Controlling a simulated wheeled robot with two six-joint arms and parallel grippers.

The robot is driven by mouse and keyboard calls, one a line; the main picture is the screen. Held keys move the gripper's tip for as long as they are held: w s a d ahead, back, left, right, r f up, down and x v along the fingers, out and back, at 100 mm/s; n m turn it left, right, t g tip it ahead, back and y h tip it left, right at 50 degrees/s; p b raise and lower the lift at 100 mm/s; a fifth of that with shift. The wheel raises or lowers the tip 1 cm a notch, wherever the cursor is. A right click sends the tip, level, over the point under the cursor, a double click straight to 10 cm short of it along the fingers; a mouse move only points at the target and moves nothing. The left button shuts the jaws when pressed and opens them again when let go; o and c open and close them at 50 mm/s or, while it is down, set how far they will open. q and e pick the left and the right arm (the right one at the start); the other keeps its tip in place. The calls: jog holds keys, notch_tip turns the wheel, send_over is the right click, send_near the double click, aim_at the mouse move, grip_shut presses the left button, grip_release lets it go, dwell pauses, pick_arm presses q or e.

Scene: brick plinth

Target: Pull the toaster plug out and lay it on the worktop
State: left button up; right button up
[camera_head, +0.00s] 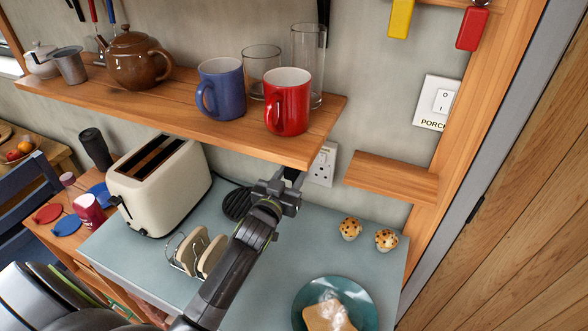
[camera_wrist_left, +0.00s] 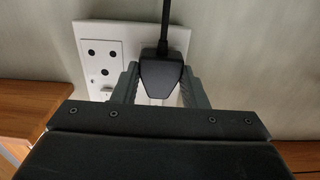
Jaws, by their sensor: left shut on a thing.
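A black plug (camera_wrist_left: 162,76) sits at the right half of a white double wall socket (camera_wrist_left: 97,37), its cord rising from its top in the left wrist view. I cannot tell whether its pins are in the socket. My left gripper (camera_wrist_left: 158,82) is shut on the plug, one finger on each side. In the head view my left gripper (camera_head: 290,178) is at the wall beneath the shelf and hides the plug; the socket (camera_head: 323,165) shows just right of it. The cream toaster (camera_head: 160,188) stands on the grey-blue worktop (camera_head: 290,245). My right gripper is not in view.
A wooden shelf (camera_head: 180,112) with a blue mug (camera_head: 221,90), red mug (camera_head: 288,103), glasses and teapot overhangs the gripper. A toast rack (camera_head: 198,252), a plate (camera_head: 354,290) and two muffins (camera_head: 351,228) stand on the worktop. Bare worktop lies right of the arm.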

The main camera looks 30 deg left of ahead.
aim_at(291, 175)
pick_arm(q)
jog(key=shift+s+d+p, duration=0.15)
jog(key=shift+s+p, duration=0.95)
jog(key=shift+s, duration=1.55)
